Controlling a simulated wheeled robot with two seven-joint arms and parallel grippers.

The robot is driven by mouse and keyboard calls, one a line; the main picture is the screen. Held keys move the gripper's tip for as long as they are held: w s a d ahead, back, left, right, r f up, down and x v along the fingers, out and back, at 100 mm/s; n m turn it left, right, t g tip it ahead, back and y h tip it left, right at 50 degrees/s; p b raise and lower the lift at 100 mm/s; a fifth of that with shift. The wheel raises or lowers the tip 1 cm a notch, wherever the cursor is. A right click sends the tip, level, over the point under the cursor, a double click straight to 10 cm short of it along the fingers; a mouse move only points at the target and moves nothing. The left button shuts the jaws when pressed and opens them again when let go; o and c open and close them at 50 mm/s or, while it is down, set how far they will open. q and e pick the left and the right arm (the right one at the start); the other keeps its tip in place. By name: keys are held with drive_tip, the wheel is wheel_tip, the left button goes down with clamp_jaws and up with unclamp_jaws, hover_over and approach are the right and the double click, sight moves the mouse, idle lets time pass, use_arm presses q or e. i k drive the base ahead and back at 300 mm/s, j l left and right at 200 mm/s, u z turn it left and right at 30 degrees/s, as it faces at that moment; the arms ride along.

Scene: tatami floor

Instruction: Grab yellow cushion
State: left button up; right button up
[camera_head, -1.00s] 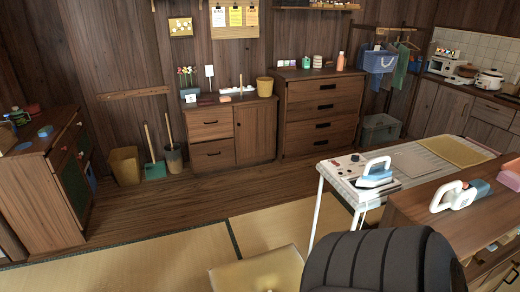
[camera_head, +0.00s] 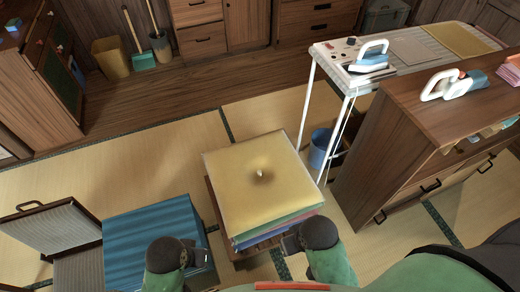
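The yellow cushion (camera_head: 262,188) is square, with a dimple and a small tuft in its middle. It lies flat on top of a stack of cushions; green and blue edges (camera_head: 275,229) show beneath it. My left gripper (camera_head: 199,257) is low in the picture, over the blue striped cushion and left of the stack, apart from the yellow cushion. My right gripper (camera_head: 291,242) is close to the stack's near right corner; whether it touches is unclear. Both are small, dark and partly hidden by my forearms, so their fingers cannot be made out.
A blue striped cushion (camera_head: 150,236) and a grey legless chair (camera_head: 52,230) are at left. A white-legged ironing table (camera_head: 395,62), a blue bin (camera_head: 320,147) and a wooden cabinet (camera_head: 388,150) stand close on the right. Tatami (camera_head: 120,165) beyond the stack is clear.

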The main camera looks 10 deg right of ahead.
sight(256, 181)
drive_tip(key=z, duration=1.25)
drive_tip(key=k+j+z, duration=0.25)
drive_tip(key=j, duration=0.2)
drive_tip(key=k+j+z, duration=0.1)
drive_tip(key=j+z, duration=0.15)
drive_tip(key=j, duration=0.2)
drive_tip(key=k+j+z, duration=0.2)
drive_tip(key=j, duration=0.2)
